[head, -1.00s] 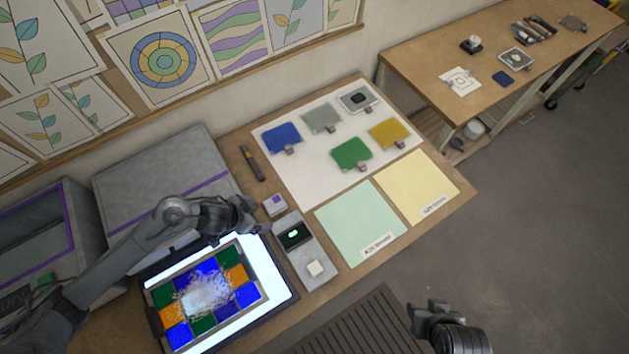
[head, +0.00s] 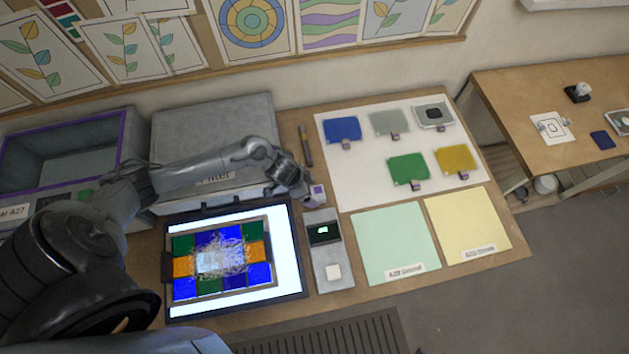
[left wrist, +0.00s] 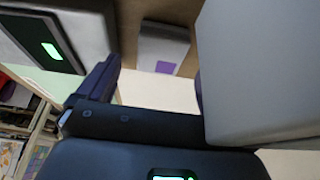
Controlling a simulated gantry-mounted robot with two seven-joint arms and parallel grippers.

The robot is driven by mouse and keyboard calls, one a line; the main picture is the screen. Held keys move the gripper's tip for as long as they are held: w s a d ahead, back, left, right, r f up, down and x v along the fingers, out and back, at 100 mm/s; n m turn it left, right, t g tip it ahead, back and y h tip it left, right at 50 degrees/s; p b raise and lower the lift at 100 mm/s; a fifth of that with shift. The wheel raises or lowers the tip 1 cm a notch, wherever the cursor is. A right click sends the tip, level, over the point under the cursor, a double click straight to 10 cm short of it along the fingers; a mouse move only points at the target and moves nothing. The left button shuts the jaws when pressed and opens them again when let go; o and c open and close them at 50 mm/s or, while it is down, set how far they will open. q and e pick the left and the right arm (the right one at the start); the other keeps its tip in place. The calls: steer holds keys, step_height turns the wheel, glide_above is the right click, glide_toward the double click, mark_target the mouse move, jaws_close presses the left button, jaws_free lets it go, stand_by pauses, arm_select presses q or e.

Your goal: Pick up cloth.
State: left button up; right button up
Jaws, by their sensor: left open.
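I cannot tell for sure which thing is the cloth. The likeliest is a small pale grey pad with a purple square (head: 318,190), lying on the table beside the grey device; it also shows in the left wrist view (left wrist: 163,45). My left gripper (head: 298,186) is open and empty, just left of this pad in the head view. In the left wrist view the pad lies ahead of the open jaws (left wrist: 150,82), apart from them. One jaw shows at the left; the other is mostly hidden. My right gripper is not in view.
A grey lidded box (head: 215,120) stands close behind my left arm. A lit panel (head: 285,250) holds a coloured glass picture (head: 222,262) with pale grains. A grey device (head: 328,255) stands right of it. A dark marker (head: 306,146) lies behind the pad.

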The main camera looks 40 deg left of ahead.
mark_target(313, 193)
arm_select(q)
steer(key=x, duration=0.4)
steer(key=shift+s+a+b, duration=0.1)
steer(key=shift+b, duration=0.2)
steer(key=shift+f, duration=0.1)
steer(key=c, duration=1.1)
